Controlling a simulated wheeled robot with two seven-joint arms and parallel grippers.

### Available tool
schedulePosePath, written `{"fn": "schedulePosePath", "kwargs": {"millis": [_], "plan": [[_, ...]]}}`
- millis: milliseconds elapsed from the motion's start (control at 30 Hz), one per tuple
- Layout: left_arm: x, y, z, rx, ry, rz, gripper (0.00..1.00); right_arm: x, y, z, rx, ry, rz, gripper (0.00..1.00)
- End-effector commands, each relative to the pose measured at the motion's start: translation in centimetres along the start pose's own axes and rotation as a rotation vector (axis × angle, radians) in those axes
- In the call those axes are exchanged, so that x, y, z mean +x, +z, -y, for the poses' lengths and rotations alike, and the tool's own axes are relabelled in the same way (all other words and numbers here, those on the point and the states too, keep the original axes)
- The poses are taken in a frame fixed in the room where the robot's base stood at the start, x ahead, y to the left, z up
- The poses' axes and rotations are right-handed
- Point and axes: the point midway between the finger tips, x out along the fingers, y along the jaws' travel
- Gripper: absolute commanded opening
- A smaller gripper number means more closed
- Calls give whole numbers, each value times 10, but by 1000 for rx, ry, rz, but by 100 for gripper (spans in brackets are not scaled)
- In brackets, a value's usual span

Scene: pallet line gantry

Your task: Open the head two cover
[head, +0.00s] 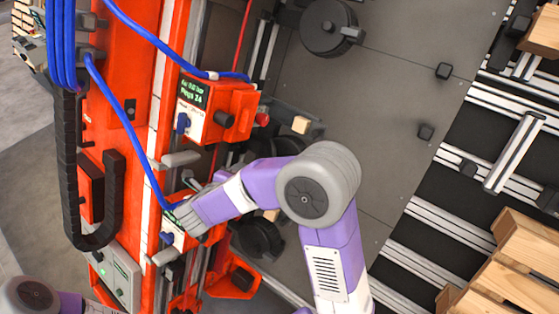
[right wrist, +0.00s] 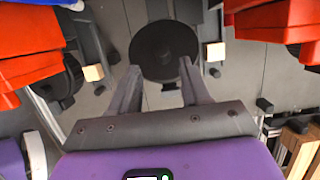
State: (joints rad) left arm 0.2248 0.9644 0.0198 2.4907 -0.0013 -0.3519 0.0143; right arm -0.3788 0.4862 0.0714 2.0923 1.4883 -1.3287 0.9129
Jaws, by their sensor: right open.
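The red gantry carries two heads in the head view. The upper head (head: 215,108) has a small lit screen (head: 194,92), a white panel with a blue knob, and a black knob. The lower head (head: 172,236) is partly hidden by my right arm and hand. I cannot tell which is head two, nor make out its cover clearly. My right gripper is at the lower head; the right wrist view shows it (right wrist: 159,66) open and empty, with a dark round disc (right wrist: 164,48) beyond the fingers. My left gripper is outside the view.
Red machine parts stand at both upper sides of the right wrist view (right wrist: 30,42). Blue hoses (head: 120,105) hang down the gantry. A black cable chain (head: 68,165) loops at the left. Wooden pallets (head: 515,265) and metal rails lie at the right. The grey plate (head: 390,95) is largely bare.

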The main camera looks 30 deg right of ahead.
Motion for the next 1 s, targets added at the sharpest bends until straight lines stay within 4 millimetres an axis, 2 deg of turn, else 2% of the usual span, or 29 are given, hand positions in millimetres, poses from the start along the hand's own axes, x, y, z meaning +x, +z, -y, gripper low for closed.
{"fn": "schedulePosePath", "kwargs": {"millis": [600, 1000], "plan": [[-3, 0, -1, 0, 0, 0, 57, -46, -39, 0, 0, 0, 2, 47], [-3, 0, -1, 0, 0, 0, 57, -48, -42, 0, 0, 0, 1, 47]]}}
